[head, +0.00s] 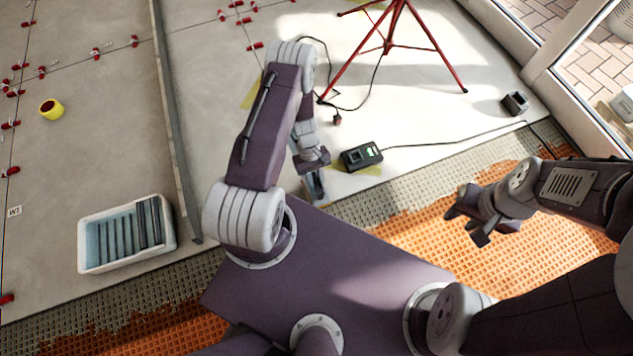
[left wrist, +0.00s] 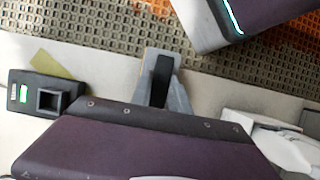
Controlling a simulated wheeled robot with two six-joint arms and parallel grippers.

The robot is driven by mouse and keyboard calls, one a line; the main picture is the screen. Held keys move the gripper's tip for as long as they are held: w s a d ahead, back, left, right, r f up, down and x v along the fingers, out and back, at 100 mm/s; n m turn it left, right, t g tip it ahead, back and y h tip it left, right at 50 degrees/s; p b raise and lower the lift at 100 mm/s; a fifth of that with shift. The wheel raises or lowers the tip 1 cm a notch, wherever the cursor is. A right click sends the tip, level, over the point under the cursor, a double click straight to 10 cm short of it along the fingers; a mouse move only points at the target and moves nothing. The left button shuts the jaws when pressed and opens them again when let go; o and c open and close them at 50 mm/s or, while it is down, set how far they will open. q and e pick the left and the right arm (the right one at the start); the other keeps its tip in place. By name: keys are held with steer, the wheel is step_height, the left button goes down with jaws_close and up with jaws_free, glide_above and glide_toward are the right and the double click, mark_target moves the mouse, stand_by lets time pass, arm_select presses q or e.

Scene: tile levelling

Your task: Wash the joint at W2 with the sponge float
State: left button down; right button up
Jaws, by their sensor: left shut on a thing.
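My left gripper (head: 315,190) is low over the pale floor, close to the front edge of my purple base. In the left wrist view the left gripper (left wrist: 158,85) is shut on a dark thing (left wrist: 162,75), mostly hidden between its grey fingers; I cannot tell whether it is the sponge float. No sponge float shows plainly elsewhere. A small W1 label (head: 14,211) lies on the tiles at the far left; no W2 label is readable. My right gripper (head: 474,222) is open and empty above the orange ribbed mat.
A white wash tub (head: 127,264) with dark rollers stands at left, near a long grey bar (head: 172,110). A black device (head: 361,156) with a cable and a red tripod (head: 388,45) stand beyond my left gripper.

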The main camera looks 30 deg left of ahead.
arm_select(q)
steer(key=shift+f, duration=0.45)
steer(key=shift+r, duration=0.1)
steer(key=shift+f+b, duration=0.4)
steer(key=shift+f, duration=0.25)
stand_by(0.5)
steer(key=shift+w+a+b, duration=0.3)
steer(key=shift+w+a, duration=0.3)
steer(key=shift+a, duration=0.1)
steer(key=shift+f, duration=0.1)
steer(key=shift+w+a, duration=0.4)
steer(key=shift+a, duration=0.05)
steer(key=shift+w+a+b, duration=0.25)
steer(key=shift+a+b, duration=0.05)
